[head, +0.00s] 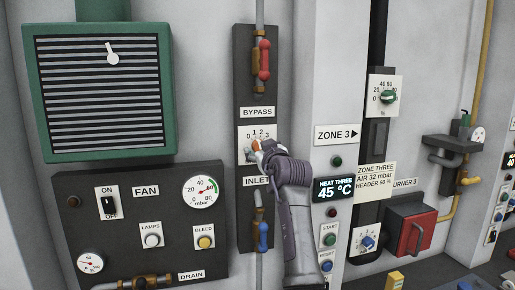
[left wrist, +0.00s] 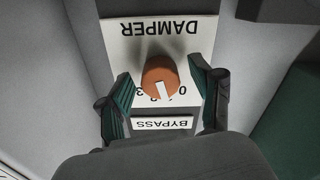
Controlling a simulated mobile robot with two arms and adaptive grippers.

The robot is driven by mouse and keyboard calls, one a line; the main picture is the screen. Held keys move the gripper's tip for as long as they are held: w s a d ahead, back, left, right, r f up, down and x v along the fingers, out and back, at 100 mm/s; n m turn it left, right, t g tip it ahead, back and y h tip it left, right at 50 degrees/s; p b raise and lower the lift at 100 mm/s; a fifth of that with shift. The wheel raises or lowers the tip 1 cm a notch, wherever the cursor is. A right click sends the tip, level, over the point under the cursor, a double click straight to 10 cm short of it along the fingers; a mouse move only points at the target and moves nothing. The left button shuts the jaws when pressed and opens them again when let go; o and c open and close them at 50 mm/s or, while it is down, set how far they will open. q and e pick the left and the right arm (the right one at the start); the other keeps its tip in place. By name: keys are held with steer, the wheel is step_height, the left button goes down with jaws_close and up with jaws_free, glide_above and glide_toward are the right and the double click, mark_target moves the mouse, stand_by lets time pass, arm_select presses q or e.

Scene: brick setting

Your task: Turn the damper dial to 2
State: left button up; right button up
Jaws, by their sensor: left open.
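The damper dial is an orange round knob (left wrist: 160,74) with a white pointer mark, on a white plate lettered DAMPER (left wrist: 158,27). In the left wrist view the plate is upside down and the pointer faces the number side, toward the BYPASS label. I cannot tell which number it meets. In the head view the scale plate (head: 257,132) shows 0 1 2 3, and my gripper mostly covers the dial. My left gripper (head: 255,148) is at the dial. In the left wrist view its green-padded fingers (left wrist: 160,68) are open, one on each side of the knob. My right gripper is out of view.
A red-handled bypass valve (head: 264,60) is above the dial and a blue-handled inlet valve (head: 263,237) below. The fan panel (head: 150,262) is at left, under a green-framed vent (head: 150,150). A ZONE 3 column (head: 340,100) stands close at right.

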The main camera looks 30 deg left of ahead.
arm_select(q)
steer(key=shift+s+d+r, duration=0.15)
steer(key=shift+s+d, duration=0.05)
steer(key=shift+d, duration=0.05)
steer(key=shift+c, duration=0.5)
steer(key=c, duration=1)
steer(key=shift+c, duration=0.2)
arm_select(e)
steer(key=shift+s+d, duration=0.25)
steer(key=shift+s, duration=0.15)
arm_select(q)
steer(key=shift+m, duration=0.3)
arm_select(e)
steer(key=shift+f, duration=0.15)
arm_select(q)
steer(key=shift+r+m, duration=0.1)
steer(key=shift+m, duration=2.4)
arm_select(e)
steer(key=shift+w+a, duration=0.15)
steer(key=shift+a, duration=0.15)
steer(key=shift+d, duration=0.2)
